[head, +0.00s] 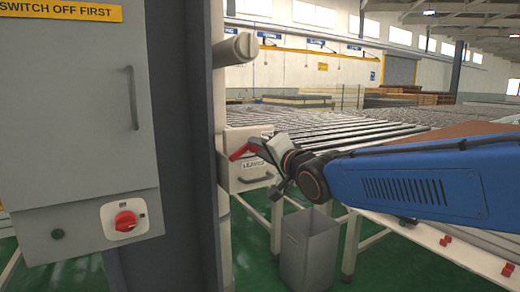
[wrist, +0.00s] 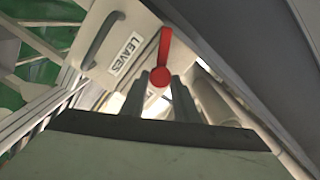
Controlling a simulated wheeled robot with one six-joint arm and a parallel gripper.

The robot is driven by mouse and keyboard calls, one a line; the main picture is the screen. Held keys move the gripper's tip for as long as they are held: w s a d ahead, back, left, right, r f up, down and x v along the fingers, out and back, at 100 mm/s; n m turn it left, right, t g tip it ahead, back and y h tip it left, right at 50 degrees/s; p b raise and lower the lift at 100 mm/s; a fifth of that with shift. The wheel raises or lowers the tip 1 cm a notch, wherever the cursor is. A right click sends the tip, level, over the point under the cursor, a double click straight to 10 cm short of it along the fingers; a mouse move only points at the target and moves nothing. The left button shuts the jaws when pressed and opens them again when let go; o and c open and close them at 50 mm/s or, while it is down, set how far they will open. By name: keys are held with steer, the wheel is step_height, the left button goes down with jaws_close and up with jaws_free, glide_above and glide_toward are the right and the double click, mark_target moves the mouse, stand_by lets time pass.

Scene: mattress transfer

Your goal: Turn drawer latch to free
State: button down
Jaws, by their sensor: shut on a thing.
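The red drawer latch (head: 240,152) is on the front of a pale box unit, above the drawer (head: 234,183) labelled LEAVES. The wrist view shows the latch's lever (wrist: 165,46) pointing up from its round hub, beside the LEAVES label (wrist: 123,57). The drawer's grey handle (wrist: 100,40) is at upper left there. My gripper (wrist: 159,82) is shut on the latch at the hub end, with one finger on each side. In the head view my gripper (head: 258,147) reaches the latch from the right and partly hides the drawer front.
A grey cabinet (head: 75,120) with a red rotary switch (head: 125,221) and a dark post (head: 172,150) stand close on the left. A grey bin (head: 310,250) stands on the green floor below my arm. A roller conveyor (head: 330,125) runs behind the drawer.

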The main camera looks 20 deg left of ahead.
steer(key=m, duration=0.6)
steer(key=shift+f, duration=0.15)
stand_by(0.4)
steer(key=c, duration=1.4)
jaws_free()
steer(key=v, duration=1.7)
steer(key=shift+d, duration=0.2)
steer(key=shift+s, duration=0.15)
